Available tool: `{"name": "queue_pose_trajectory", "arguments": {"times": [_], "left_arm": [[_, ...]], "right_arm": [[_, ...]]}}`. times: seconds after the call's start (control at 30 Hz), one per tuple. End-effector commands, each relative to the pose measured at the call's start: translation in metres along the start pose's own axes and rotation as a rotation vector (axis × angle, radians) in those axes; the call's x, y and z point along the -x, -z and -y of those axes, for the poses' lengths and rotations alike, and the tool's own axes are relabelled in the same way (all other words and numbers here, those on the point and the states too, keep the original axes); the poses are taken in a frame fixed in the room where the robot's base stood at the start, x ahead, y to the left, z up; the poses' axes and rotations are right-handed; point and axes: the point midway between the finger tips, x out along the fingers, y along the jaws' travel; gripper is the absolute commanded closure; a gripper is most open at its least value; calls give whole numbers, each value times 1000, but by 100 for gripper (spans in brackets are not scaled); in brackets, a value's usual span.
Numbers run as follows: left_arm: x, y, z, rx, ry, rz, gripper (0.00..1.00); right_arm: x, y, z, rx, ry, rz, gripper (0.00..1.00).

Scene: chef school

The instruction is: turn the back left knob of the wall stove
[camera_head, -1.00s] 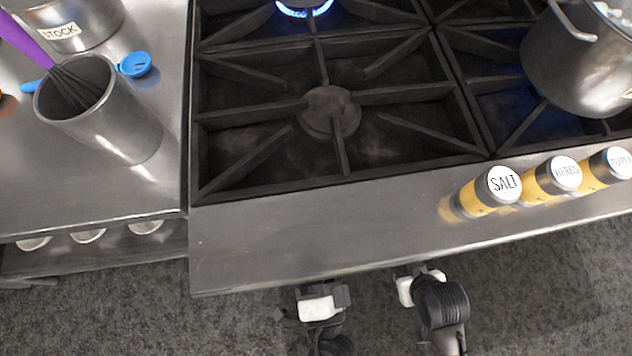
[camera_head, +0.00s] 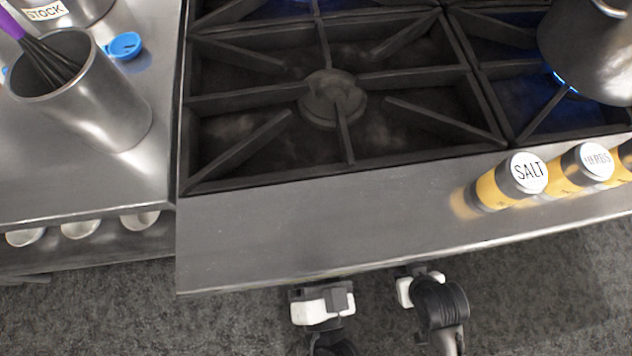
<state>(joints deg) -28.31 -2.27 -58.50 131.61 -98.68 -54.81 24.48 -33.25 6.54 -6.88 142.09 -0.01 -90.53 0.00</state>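The front left burner (camera_head: 332,98) shows no flame. A sliver of blue shows at the top edge, at the back left burner. My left gripper (camera_head: 322,300) is just below the ledge's front edge, partly tucked under it. My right gripper (camera_head: 420,285) is to its right, also close to the edge. I cannot tell whether the fingers of either are open or shut, or touch anything.
Salt (camera_head: 510,180) and herbs (camera_head: 578,170) shakers stand on the ledge at right. A steel canister (camera_head: 85,100) with a whisk and a blue-lidded item (camera_head: 125,46) stand on the left counter (camera_head: 60,185).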

Motion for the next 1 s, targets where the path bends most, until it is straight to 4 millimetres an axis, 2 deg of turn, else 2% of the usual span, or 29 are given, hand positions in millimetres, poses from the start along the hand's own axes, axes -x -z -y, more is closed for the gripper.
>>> {"name": "queue_pose_trajectory", "arguments": {"times": [0.4, 0.43, 0.67, 0.7, 1.0], "left_arm": [[0, 0, 0, 7, -1, 0, 75], [0, 0, 0, 7, -1, 0, 50], [0, 0, 0, 6, 0, 0, 28], [0, 0, 0, 6, 0, 0, 26], [0, 0, 0, 5, 0, 0, 26]], "right_arm": [[0, -1, -2, 7, -5, 1, 57], [0, -1, -2, 8, -6, 1, 57], [0, -1, -3, 10, -8, 2, 57], [0, -1, -3, 10, -8, 1, 57], [0, 0, -2, 6, -5, 1, 57]]}}
